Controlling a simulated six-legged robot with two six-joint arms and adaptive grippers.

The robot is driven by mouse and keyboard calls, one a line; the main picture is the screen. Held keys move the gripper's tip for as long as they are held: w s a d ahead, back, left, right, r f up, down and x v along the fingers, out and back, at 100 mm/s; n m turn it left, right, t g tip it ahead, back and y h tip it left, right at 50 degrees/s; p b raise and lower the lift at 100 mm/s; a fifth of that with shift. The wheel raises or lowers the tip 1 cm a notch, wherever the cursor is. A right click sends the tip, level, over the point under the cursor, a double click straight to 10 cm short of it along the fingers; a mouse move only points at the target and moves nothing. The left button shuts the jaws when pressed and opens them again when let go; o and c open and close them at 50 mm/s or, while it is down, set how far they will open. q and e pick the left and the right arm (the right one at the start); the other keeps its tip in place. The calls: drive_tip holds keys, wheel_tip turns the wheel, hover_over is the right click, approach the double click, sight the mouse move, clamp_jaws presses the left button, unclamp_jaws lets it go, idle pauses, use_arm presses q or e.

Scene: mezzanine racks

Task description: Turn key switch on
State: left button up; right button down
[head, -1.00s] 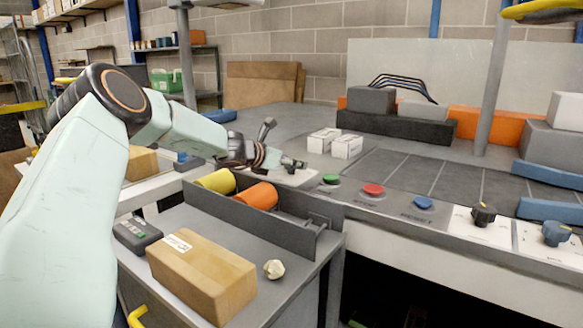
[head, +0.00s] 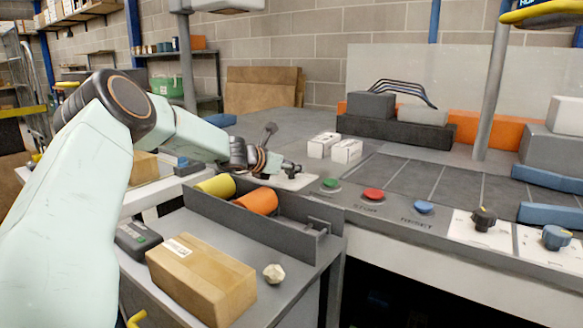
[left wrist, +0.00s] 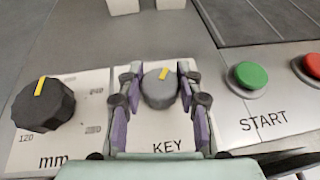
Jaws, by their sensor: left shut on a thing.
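The key switch (left wrist: 160,90) is a grey round knob with a yellow mark on a white plate lettered KEY. In the left wrist view its mark points away from the lettering and leans slightly right. My left gripper (left wrist: 160,98) has its purple-padded fingers on both sides of the knob and is shut on it. In the head view my left gripper (head: 283,167) is low over the console's left part, largely hiding the switch. My right gripper is not in view.
A black dial (left wrist: 43,105) marked mm stands left of the switch, and a green START button (left wrist: 250,76) right of it. Red (head: 373,195) and blue (head: 423,207) buttons follow along the console. A cart with a cardboard box (head: 200,280) stands in front.

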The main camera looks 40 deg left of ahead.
use_arm(q)
drive_tip(key=shift+r+p, duration=0.15)
drive_tip(key=shift+p, duration=0.35)
drive_tip(key=shift+c, duration=0.2)
drive_tip(key=m+h+p, duration=0.1)
drive_tip(key=h+p, duration=0.1)
drive_tip(key=shift+a+r+m+p, duration=0.1)
drive_tip(key=shift+m+p, duration=0.2)
drive_tip(key=shift+p, duration=0.05)
drive_tip(key=shift+m+g+h, duration=0.3)
drive_tip(key=shift+m+h, duration=0.3)
drive_tip(key=shift+h, duration=0.1)
drive_tip(key=o, duration=1.2)
drive_tip(key=shift+f, duration=0.25)
